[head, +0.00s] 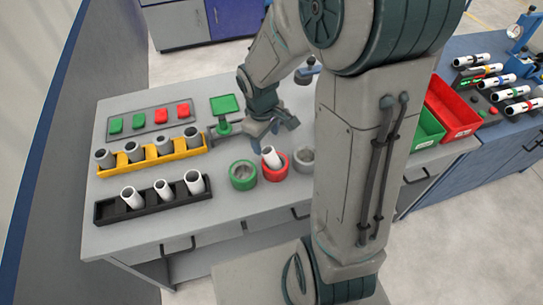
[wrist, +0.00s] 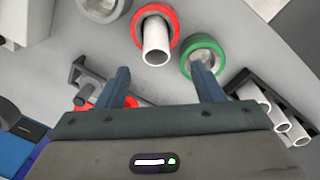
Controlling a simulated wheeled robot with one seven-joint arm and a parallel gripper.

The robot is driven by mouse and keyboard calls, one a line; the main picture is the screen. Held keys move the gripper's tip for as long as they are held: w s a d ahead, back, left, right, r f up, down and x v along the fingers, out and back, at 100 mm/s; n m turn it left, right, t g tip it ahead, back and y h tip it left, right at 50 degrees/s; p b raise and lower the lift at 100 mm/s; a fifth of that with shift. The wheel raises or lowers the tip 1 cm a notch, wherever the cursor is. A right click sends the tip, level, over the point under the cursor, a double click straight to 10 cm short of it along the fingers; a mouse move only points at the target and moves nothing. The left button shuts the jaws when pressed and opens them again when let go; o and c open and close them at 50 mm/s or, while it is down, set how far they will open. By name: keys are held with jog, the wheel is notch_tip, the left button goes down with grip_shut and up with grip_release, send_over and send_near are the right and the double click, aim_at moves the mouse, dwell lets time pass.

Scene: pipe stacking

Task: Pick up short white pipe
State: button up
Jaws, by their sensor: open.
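Several white pipes are in view. One white pipe (head: 270,156) stands tilted in a red ring holder (head: 274,173); the wrist view shows this pipe (wrist: 156,42) ahead of my fingertips. Three white pipes (head: 163,189) lean in a black tray (head: 150,213) at the front left, and these pipes (wrist: 275,115) show at the right of the wrist view. I cannot tell which pipe counts as short. My gripper (head: 270,130) is open and empty, behind the ring holders in the head view. Its fingers (wrist: 161,72) are apart, with no pipe between them.
A green ring holder (head: 243,174) and a grey ring holder (head: 301,159) flank the red one. A yellow tray (head: 163,158) with grey pipes stands behind the black tray. Green and red bins (head: 450,112) stand right. The front of the tabletop (head: 225,215) is clear.

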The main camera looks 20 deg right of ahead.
aim_at(269, 150)
notch_tip(269, 150, down, 3)
jog(key=shift+w+d+f, duration=0.1)
jog(key=shift+d+f, duration=0.05)
jog(key=shift+w+d+f, duration=0.1)
jog(key=shift+w+f, duration=0.05)
jog(key=shift+f, duration=0.75)
jog(key=shift+w+d+f, duration=0.1)
jog(key=shift+w+f, duration=0.1)
jog(key=shift+f, duration=0.7)
jog(key=shift+w+d+f, duration=0.1)
jog(key=shift+w+f, duration=0.05)
jog(key=shift+f, duration=0.75)
jog(key=c, duration=1.1)
jog(key=shift+r, duration=0.1)
jog(key=shift+r, duration=0.8)
notch_tip(269, 150, up, 3)
jog(key=shift+f, duration=0.15)
jog(key=s+d+r, duration=0.2)
jog(key=s, duration=0.1)
jog(key=s+d+r, duration=0.2)
jog(key=d, duration=0.1)
jog(key=s+d+r, duration=0.2)
jog(key=s+d, duration=0.1)
jog(key=shift+s+r, duration=0.3)
